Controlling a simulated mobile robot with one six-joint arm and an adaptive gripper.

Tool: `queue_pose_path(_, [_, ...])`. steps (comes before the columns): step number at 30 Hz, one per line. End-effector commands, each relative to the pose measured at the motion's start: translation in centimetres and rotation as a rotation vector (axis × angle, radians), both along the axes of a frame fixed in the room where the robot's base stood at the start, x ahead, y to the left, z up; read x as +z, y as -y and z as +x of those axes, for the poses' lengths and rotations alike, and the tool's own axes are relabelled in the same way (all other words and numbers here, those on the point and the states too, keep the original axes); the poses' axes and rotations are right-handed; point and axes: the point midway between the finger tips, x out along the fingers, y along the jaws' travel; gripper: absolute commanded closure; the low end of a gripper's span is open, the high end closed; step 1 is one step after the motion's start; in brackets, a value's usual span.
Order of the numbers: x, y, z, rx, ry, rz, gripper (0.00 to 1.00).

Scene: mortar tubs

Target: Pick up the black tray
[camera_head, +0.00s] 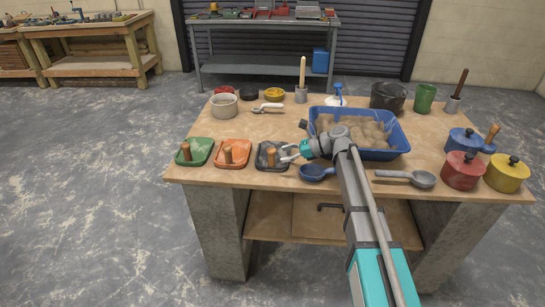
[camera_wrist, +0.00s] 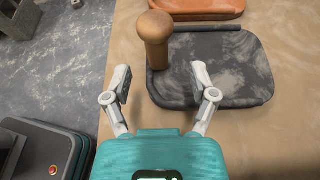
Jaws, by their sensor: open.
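The black tray (camera_head: 265,163) lies flat near the front edge of the wooden table, right of an orange tray. It is dark, with scuffed pale marks, and a wooden knob handle (camera_head: 271,157) stands up from it. In the wrist view the black tray (camera_wrist: 225,70) fills the upper right, with the upright wooden handle (camera_wrist: 156,40) at its left edge. My gripper (camera_head: 287,151) is just right of the black tray in the head view. In the wrist view my open gripper (camera_wrist: 162,83) points at the handle, which stands ahead between the fingers' lines, with nothing held.
An orange tray (camera_head: 233,146) and a green tray (camera_head: 204,146) lie to the left. A blue tub (camera_head: 375,154) of mortar is behind my arm. A blue ladle (camera_head: 317,172) lies close at right. Red (camera_head: 462,172) and yellow (camera_head: 507,176) pots stand at the right corner.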

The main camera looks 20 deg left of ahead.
Motion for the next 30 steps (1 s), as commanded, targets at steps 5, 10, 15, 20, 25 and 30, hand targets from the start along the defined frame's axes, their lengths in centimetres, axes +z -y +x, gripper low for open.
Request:
queue_pose_path(5, [-0.8,-1.2,-0.4,0.000,0.000,0.000,0.26])
queue_pose_path(10, [-1.7,-2.9,-1.0,0.002,-0.001,0.000,0.26])
queue_pose_path(15, [-2.1,-4.3,-1.3,0.001,0.001,0.000,0.26])
queue_pose_path(20, [-2.1,-4.5,-1.4,0.001,0.001,0.000,0.26])
queue_pose_path(25, [-2.1,-4.6,-1.4,0.002,0.000,0.000,0.26])
queue_pose_path(30, [-2.1,-4.6,-1.5,0.002,0.000,0.000,0.26])
